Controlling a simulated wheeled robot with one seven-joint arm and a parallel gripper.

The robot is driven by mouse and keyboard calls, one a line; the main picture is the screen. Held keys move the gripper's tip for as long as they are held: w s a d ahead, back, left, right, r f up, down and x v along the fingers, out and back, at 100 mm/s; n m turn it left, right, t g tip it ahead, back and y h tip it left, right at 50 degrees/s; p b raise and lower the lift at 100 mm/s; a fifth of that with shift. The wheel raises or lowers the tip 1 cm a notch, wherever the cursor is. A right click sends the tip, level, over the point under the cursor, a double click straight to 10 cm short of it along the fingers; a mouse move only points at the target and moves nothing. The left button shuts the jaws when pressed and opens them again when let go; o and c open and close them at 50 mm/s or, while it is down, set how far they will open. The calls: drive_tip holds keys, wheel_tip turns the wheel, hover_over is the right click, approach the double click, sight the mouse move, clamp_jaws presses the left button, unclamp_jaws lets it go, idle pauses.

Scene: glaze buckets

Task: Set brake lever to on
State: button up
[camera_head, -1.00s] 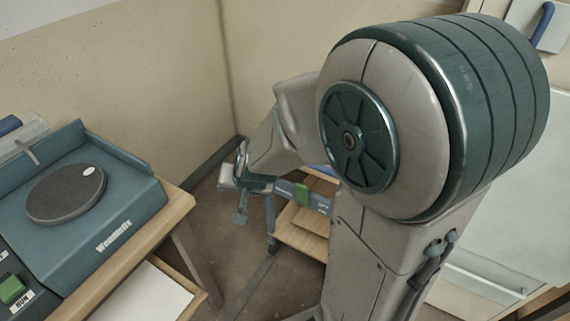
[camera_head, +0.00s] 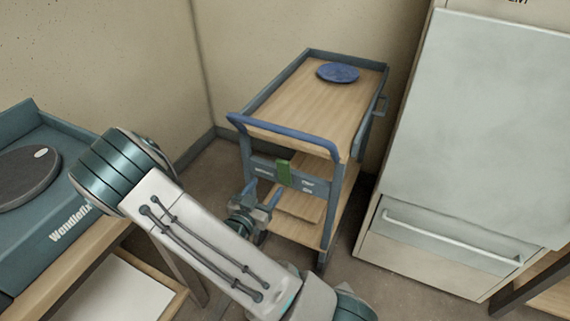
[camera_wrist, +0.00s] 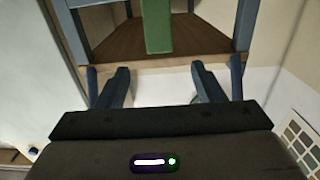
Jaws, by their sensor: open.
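The brake lever is a green tab (camera_head: 284,173) on the grey-blue cross panel (camera_head: 263,165) of a cart. In the wrist view the green lever (camera_wrist: 157,25) shows at top centre, beyond the fingertips. My gripper (camera_head: 262,196) is open and empty, just below and left of the lever in the head view, apart from it. In the wrist view the two dark fingers of my gripper (camera_wrist: 160,75) stand wide apart, with nothing between them.
The cart has a blue handle (camera_head: 285,137), a wooden top (camera_head: 310,100) with a blue disc (camera_head: 337,73), and a lower shelf (camera_head: 318,215). A pale cabinet (camera_head: 480,130) stands right. A workbench with a teal wheel machine (camera_head: 60,215) stands left. Bare floor lies between.

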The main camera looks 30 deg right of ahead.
sight(282, 165)
drive_tip(key=x, duration=1.3)
drive_tip(key=shift+w+d, duration=0.2)
drive_tip(key=shift+d, duration=0.1)
drive_tip(key=c, duration=1.3)
drive_tip(key=shift+b, duration=0.3)
clamp_jaws()
